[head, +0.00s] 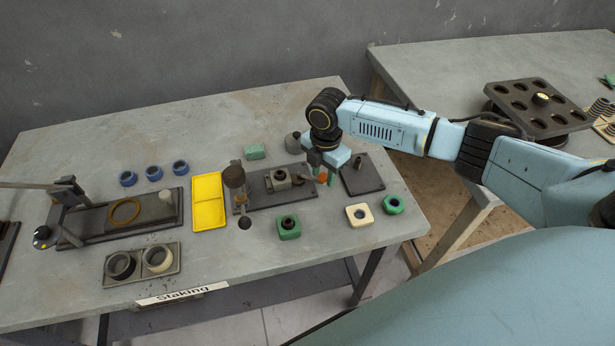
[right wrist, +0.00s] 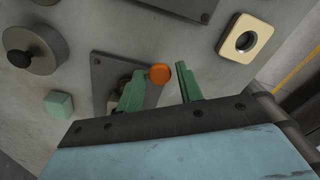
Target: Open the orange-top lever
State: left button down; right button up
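The orange-top lever (head: 322,177) stands at the right end of a dark fixture plate on the staking table; only its orange top shows clearly. In the right wrist view its round orange top (right wrist: 160,74) lies between the green fingertips, nearer the left one. My right gripper (head: 323,172) reaches down over it from above. It also shows in the right wrist view (right wrist: 158,82), with its fingers apart and nothing gripped. Whether a finger touches the lever I cannot tell. My left gripper is not in view.
The dark fixture plate (head: 258,198) carries a grey block (head: 279,180) and a press column (head: 234,177). A square dark plate (head: 361,181) lies close right of the gripper. Green block (head: 289,228), cream block (head: 359,214) and yellow tray (head: 208,216) lie nearby.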

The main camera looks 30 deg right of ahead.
jog(key=c, duration=0.5)
jog(key=shift+o, duration=0.2)
jog(key=shift+w+d, duration=0.1)
